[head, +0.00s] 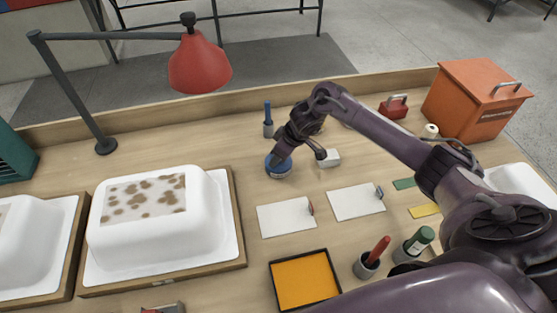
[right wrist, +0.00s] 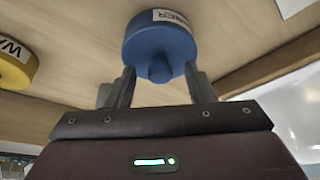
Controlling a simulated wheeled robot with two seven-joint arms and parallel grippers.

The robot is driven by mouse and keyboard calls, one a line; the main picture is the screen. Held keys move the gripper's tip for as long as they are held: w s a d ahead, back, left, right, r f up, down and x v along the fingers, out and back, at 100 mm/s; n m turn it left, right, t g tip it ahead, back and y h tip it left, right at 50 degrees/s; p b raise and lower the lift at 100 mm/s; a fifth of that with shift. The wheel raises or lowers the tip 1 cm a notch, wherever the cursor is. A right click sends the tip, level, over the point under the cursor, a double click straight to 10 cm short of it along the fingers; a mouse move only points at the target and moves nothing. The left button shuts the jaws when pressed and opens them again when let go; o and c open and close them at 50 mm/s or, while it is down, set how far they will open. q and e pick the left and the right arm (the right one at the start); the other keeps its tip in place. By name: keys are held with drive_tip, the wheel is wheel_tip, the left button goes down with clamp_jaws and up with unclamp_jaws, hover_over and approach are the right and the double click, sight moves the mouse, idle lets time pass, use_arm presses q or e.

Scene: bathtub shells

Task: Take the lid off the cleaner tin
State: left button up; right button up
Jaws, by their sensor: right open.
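The cleaner tin (head: 279,169) is a round blue tin standing on the bench, partly covered by my right gripper (head: 281,156) in the head view. In the right wrist view, the blue tin (right wrist: 158,38) shows a white label ending in "NER" and a small round knob on its lid (right wrist: 160,72). My right gripper (right wrist: 158,80) is open, with one finger on each side of the knob and a gap around it. The lid is on the tin. My left gripper is not in view.
A yellow tin (right wrist: 14,64) is near the blue one. White cards (head: 286,219), an orange tray (head: 305,279) and a white tub shell (head: 205,225) lie on the nearer bench. A red lamp (head: 200,65) and an orange box (head: 475,100) stand farther back.

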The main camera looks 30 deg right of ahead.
clamp_jaws()
